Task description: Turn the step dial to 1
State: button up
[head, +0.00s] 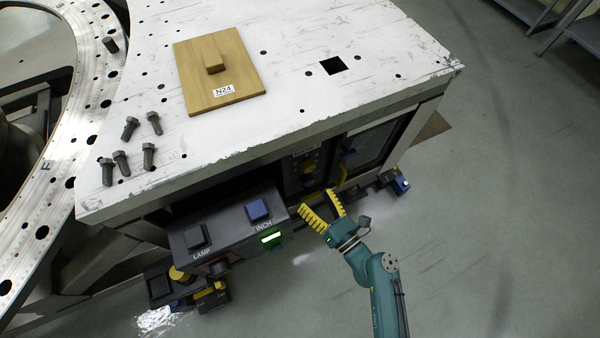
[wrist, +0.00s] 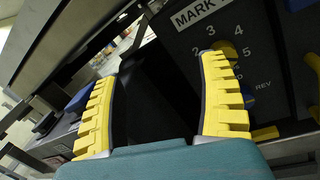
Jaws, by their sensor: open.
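The step dial is a yellow knob (wrist: 229,48) on a dark panel, ringed by white numbers; 2, 4 and 5 can be read in the wrist view. My right finger hides part of the knob and the numbers beside it, so I cannot tell where it points. In the head view the dial (head: 310,166) shows small under the table's front edge. My gripper (head: 318,200) is open and empty in front of the panel. In the wrist view the gripper (wrist: 157,72) has its yellow fingers wide apart, the right one overlapping the dial; contact cannot be told.
A box with LAMP and INCH buttons (head: 225,230) juts out left of my gripper. A blue knob (wrist: 247,97) sits below the dial near REV. A yellow handle (head: 342,176) is to the dial's right. The table (head: 400,60) overhangs the panel; bolts and a wooden plate lie on top.

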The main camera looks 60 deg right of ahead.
aim_at(310, 169)
jog(key=s+d+f+m+g+h+b, duration=0.2)
jog(key=s+f+b, duration=0.1)
jog(key=s+f, duration=0.4)
jog(key=b+x, duration=0.2)
jog(key=x, duration=1.5)
jog(key=shift+w+a+f+b, duration=0.15)
jog(key=shift+w+b, duration=0.15)
jog(key=shift+b, duration=0.1)
jog(key=c, duration=1.2)
